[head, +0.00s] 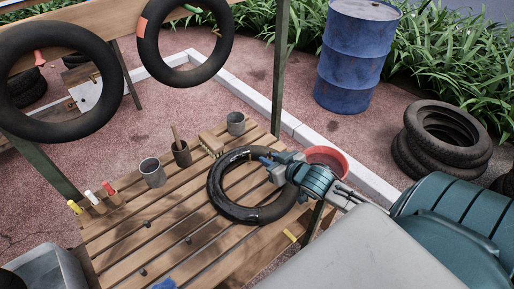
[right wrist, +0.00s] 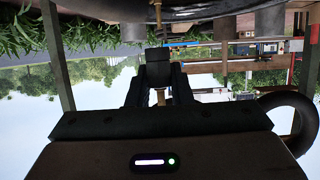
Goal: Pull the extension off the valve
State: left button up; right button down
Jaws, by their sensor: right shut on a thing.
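A black inner tube (head: 224,203) lies flat on the slatted wooden bench. My right gripper (head: 270,164) reaches in from the right and is at the tube's far right side, low over the bench. In the right wrist view the dark fingers (right wrist: 158,62) are shut. A small brass-coloured piece (right wrist: 158,97) shows between them, which looks like the extension. The valve is hidden by the fingers and too small to tell, so I cannot see whether the two touch. My left gripper is not in view.
On the bench stand a grey cup (head: 152,172), a brown pot (head: 181,153), another grey cup (head: 236,124) and a brush (head: 211,142). A red basin (head: 332,158) is beyond my right gripper. Tubes hang above the bench's far side. The bench's left front is mostly clear.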

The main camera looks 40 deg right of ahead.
jog(key=s+r+p, duration=0.5)
jog(key=s+p, duration=0.1)
jog(key=shift+d+r+p, duration=0.15)
jog(key=shift+r+p, duration=0.15)
jog(key=shift+p, duration=0.1)
dwell(0.3)
dwell(0.4)
